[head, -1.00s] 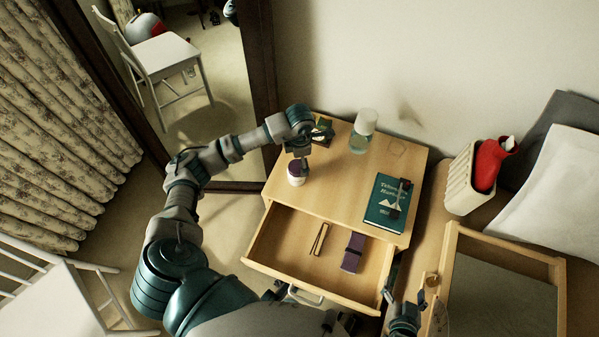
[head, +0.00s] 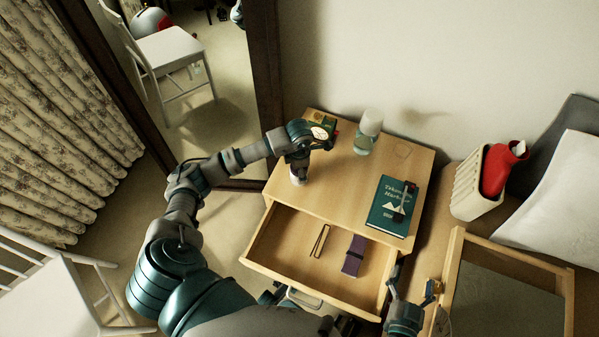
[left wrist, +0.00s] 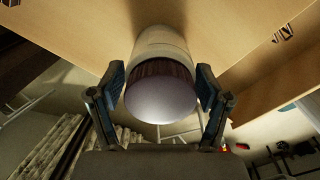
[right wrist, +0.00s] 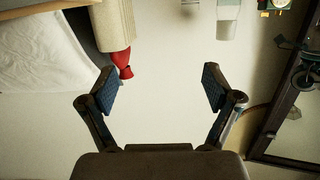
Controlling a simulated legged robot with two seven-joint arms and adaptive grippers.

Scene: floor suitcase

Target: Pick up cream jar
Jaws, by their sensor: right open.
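The cream jar (head: 298,179) is a small white jar on the front left of the nightstand top. My left gripper (head: 298,160) points down over it and hides its top. In the left wrist view the jar (left wrist: 160,85), with its dark-rimmed purplish lid, is between the fingers of my left gripper (left wrist: 160,82). These fingers stand apart, one on each side of the lid; I cannot tell whether they touch it. My right gripper (head: 413,286) is open and empty near the drawer's right front corner. Its spread fingers also show in the right wrist view (right wrist: 160,90).
The open drawer (head: 280,250) holds glasses (head: 319,241) and a purple case (head: 354,256). A framed panel (head: 505,285) is at the right.

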